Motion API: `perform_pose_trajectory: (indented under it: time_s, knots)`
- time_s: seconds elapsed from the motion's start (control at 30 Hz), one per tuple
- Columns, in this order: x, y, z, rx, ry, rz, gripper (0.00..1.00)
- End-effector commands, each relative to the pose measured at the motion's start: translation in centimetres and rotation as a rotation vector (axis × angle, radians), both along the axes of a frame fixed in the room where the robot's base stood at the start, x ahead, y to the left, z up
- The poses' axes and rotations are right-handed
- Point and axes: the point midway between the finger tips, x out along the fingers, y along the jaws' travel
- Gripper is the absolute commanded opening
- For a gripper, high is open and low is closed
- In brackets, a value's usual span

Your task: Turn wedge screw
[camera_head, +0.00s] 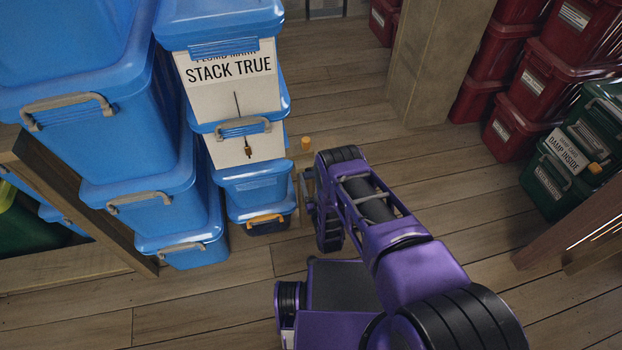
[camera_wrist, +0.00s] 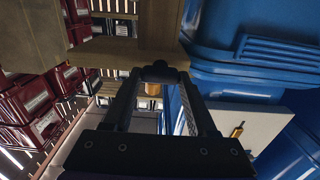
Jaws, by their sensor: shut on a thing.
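My gripper (camera_wrist: 160,76) is at the right side of the blue bin stack, low down. In the wrist view its two black fingers lean together and close on a small dark knob-like piece, seemingly the head of the wedge screw (camera_wrist: 160,68). The screw's shaft is hidden. A wooden beam (camera_wrist: 115,54) lies just beyond the fingertips. In the head view my gripper (camera_head: 304,178) is small and mostly covered by my purple arm, and the screw cannot be made out. The stack's white panel (camera_head: 229,82) reads "STACK TRUE" and carries a hanging plumb bob (camera_head: 248,148).
A small orange cylinder (camera_head: 305,143) stands just beyond my gripper; it also shows between the fingers (camera_wrist: 152,89). Large blue bins (camera_head: 88,100) crowd the left. A wooden post (camera_head: 433,60), red bins (camera_head: 540,80) and green bins (camera_head: 555,180) stand right.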

Motion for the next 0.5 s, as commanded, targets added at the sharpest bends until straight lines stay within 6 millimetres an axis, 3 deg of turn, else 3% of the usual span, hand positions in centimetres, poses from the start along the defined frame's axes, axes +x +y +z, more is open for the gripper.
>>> perform_pose_trajectory:
  time_s: [0.27,0.5]
  knots:
    - [0.06,-0.04,0.03,0.044,0.012,-0.001,0.02]
    - [0.12,-0.16,0.03,0.186,0.052,-0.002,0.02]
